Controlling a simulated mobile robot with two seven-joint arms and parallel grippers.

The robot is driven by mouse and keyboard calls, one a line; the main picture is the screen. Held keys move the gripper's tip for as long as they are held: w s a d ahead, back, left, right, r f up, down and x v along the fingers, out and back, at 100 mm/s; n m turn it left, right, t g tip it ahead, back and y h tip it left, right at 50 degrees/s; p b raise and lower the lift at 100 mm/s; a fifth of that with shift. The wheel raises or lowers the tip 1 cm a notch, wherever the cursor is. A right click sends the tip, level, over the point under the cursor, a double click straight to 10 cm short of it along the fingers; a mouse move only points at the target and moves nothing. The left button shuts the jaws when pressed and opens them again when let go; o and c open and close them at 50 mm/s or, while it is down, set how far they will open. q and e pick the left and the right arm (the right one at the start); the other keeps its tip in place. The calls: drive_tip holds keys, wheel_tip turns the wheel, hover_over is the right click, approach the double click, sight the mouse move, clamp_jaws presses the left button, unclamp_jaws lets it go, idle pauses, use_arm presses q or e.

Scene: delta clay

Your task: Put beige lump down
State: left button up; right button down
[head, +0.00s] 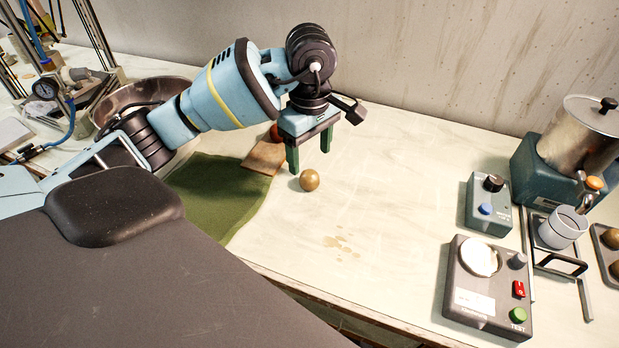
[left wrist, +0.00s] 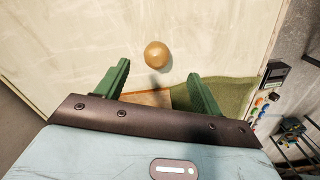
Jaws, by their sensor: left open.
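The beige lump (head: 309,180) is a small round tan ball resting on the pale bench top, just right of the green mat. It also shows in the left wrist view (left wrist: 157,55), beyond the fingertips and between their lines. My left gripper (head: 309,168) is above and behind the lump in the head view, fingers pointing down. Its two green fingers stand apart with nothing between them, and it also shows in the left wrist view (left wrist: 159,72). My right gripper is not in view.
A green mat (head: 215,190) and a brown board (head: 264,157) lie left of the lump. A metal bowl (head: 120,97) stands behind. Grey control boxes (head: 485,290), (head: 488,205) and a steel pot (head: 583,135) stand at the right. The bench middle is clear.

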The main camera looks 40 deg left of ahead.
sight(310, 172)
use_arm(q)
drive_tip(key=shift+w+a+f, duration=0.15)
drive_tip(key=shift+f, duration=1.4)
drive_tip(key=shift+w+a+f, duration=0.1)
drive_tip(key=shift+a+f, duration=0.05)
drive_tip(key=shift+f, duration=1.35)
drive_tip(key=c, duration=1.2)
drive_tip(key=shift+r, duration=0.1)
